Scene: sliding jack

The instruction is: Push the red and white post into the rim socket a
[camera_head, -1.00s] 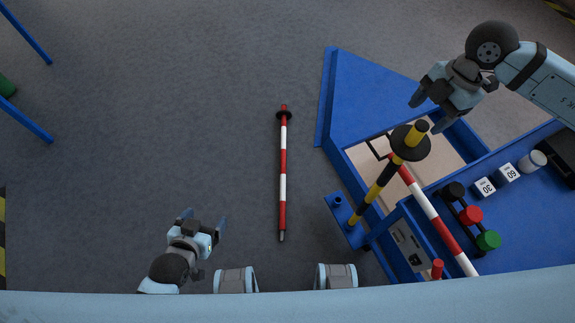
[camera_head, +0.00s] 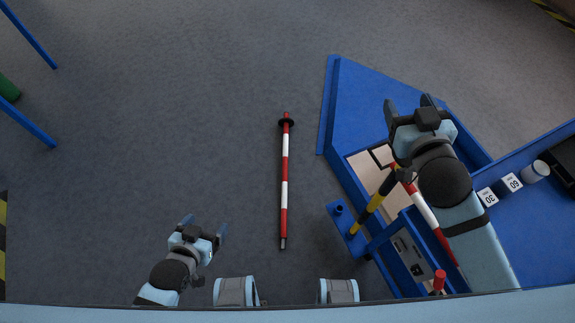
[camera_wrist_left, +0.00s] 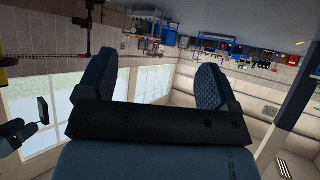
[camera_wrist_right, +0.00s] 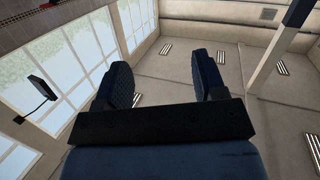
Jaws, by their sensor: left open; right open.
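A red and white post (camera_head: 285,180) with a black collar at its upper end shows in the head view, left of the blue frame; whether it lies or stands is unclear. A second red and white post (camera_head: 426,212) is at the frame, partly under my right arm. A blue bracket (camera_head: 341,225) with a small round socket (camera_head: 339,209) juts from the frame's left side; I cannot tell which socket is a. My left gripper (camera_head: 205,224) is open and empty, left of the first post. My right gripper (camera_head: 408,102) is open and empty over the blue frame.
A yellow and black post (camera_head: 372,206) rises by the bracket, its top partly hidden by my right arm. The blue frame (camera_head: 350,95) holds blocks marked 30 (camera_head: 487,197) and 60 (camera_head: 512,182) and a white cylinder (camera_head: 535,171). Grey floor (camera_head: 150,110) is clear on the left.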

